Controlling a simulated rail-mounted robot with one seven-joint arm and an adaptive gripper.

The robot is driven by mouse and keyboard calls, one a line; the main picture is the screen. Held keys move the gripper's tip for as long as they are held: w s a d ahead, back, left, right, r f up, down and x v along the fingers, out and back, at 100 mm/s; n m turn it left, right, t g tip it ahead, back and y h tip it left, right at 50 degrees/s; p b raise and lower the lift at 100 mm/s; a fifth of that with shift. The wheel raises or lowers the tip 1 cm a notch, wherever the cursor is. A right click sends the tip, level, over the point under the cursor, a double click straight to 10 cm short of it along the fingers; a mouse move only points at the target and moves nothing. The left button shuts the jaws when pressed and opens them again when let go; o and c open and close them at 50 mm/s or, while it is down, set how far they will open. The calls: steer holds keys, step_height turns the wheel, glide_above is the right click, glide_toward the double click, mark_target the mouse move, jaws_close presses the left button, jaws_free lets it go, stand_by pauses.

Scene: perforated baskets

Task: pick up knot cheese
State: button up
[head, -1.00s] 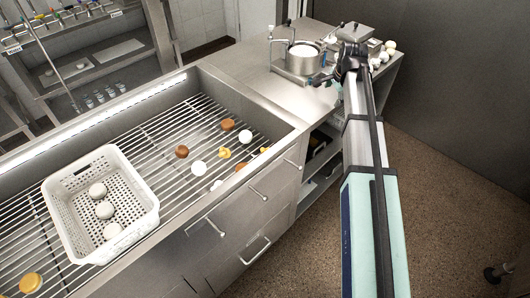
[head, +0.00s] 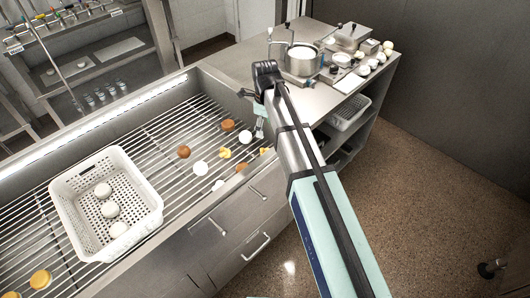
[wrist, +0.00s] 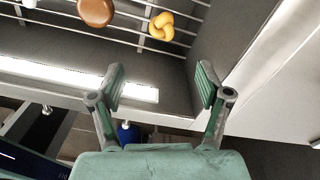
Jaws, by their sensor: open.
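A yellow knot cheese (wrist: 161,26) lies on the wire rack near the corner of the sink in the wrist view. It appears to be the small yellow piece (head: 265,150) near the rack's right end in the head view. Another yellow, lumpy piece (head: 225,153) lies farther left. My gripper (wrist: 161,80) is open and empty, its fingers spread wide. In the wrist view the knot cheese lies beyond the fingertips, not between them. In the head view my gripper (head: 259,132) hangs over the sink's right end, close to that cheese.
A brown round cheese (wrist: 96,12) lies left of the knot cheese. More white and brown pieces lie around. A white perforated basket (head: 152,222) holding white balls stands at left. The sink's metal rim (head: 292,127) is close by. A pot (head: 301,64) stands on the counter.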

mark_target(265, 150)
step_height(265, 150, down, 14)
steer(key=p, duration=0.3)
steer(key=shift+w+r+p, duration=0.1)
steer(key=shift+p, duration=0.25)
steer(key=c, duration=1.2)
